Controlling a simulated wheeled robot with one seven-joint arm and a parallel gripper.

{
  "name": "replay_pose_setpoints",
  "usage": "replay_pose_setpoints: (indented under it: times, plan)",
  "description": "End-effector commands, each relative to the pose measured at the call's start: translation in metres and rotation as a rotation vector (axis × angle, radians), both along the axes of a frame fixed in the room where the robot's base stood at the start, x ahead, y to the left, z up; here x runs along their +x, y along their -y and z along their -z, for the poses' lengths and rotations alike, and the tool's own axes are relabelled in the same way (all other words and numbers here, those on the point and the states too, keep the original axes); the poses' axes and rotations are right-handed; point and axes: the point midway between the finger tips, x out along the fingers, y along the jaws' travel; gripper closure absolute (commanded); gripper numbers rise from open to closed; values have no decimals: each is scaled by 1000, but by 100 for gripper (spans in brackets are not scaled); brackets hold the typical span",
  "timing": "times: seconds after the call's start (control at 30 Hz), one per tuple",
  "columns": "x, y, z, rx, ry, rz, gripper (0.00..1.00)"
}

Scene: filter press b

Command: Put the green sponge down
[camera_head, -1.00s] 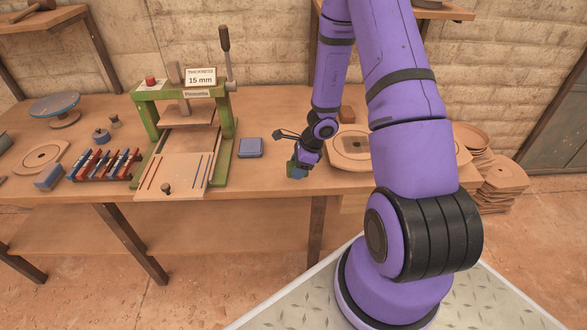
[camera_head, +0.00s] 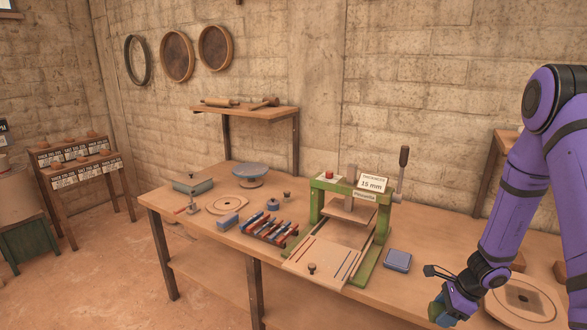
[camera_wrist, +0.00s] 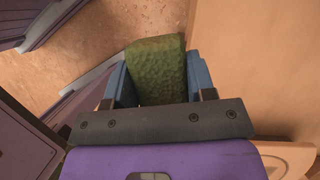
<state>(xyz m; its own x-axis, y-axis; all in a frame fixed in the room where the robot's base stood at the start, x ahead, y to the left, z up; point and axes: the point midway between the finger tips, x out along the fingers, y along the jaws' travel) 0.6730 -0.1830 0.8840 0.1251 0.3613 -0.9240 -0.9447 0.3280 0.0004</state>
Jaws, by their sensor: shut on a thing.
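The green sponge (camera_wrist: 158,70) is between the two blue fingers of my gripper (camera_wrist: 160,85) in the wrist view, and the fingers are shut on it. In the head view my gripper (camera_head: 441,312) is at the lower right, near the front edge of the workbench (camera_head: 385,301), to the right of the press. Only a small part of the sponge (camera_head: 437,310) shows there. In the wrist view the sponge's far end is over the floor, beside the tabletop edge. How high it is held cannot be told.
A green press (camera_head: 378,237) stands on the bench, with a blue block (camera_head: 397,260) to its right. A rack of coloured bars (camera_head: 269,229), a grey-blue block (camera_head: 228,222) and a blue turntable (camera_head: 250,171) lie to its left. A round board (camera_head: 524,304) is right of my gripper.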

Motion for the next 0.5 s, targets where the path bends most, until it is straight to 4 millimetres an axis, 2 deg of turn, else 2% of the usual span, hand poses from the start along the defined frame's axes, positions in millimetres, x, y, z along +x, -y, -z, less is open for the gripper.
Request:
replay_pose_setpoints:
  times: [0.2, 0.5]
  plan:
    - [26, -41, -7, -2, 2, -416, 76]
    - [48, -89, -16, -1, 0, -1101, 76]
